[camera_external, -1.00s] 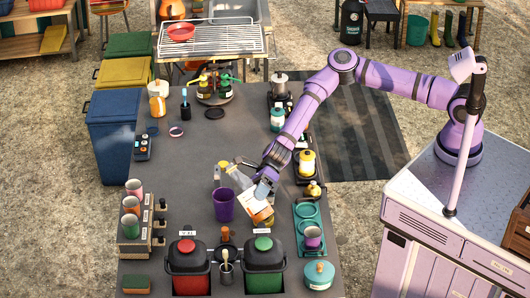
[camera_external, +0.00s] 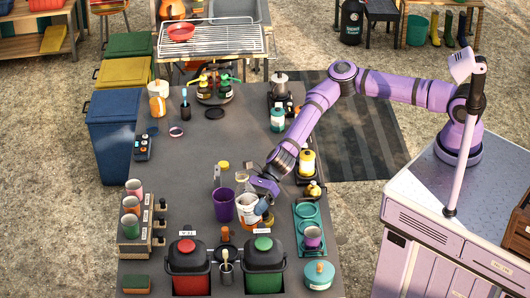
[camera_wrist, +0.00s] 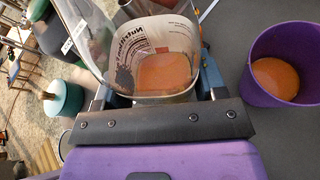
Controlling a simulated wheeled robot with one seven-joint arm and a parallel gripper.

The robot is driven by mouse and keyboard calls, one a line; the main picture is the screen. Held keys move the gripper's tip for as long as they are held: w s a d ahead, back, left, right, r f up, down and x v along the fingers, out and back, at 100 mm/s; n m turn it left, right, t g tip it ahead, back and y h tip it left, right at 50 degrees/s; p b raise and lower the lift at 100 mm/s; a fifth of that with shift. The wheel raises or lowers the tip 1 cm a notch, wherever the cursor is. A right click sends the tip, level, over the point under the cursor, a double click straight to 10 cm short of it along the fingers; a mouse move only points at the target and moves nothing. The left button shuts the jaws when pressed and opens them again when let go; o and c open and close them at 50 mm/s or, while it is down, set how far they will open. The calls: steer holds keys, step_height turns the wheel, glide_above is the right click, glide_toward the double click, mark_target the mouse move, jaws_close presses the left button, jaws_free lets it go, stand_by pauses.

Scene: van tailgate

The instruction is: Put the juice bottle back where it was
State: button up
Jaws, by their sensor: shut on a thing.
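My gripper (camera_external: 264,203) is shut on the juice bottle (camera_external: 246,214), a pale container with an orange label. It stands about upright just right of the purple cup (camera_external: 223,206); I cannot tell whether its base touches the counter.
The counter (camera_external: 190,150) is clear left of the cup. A yellow round cap (camera_external: 223,165) lies behind the cup. A red-lidded canister (camera_external: 188,262) and a green-lidded canister (camera_external: 264,264) stand in front. A teal tray (camera_external: 307,213) is at the right, a tiered cup rack (camera_external: 133,232) at the left.

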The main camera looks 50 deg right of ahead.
steer(key=shift+w+n+t, duration=0.2)
steer(key=shift+n+t, duration=0.4)
steer(key=shift+n, duration=0.2)
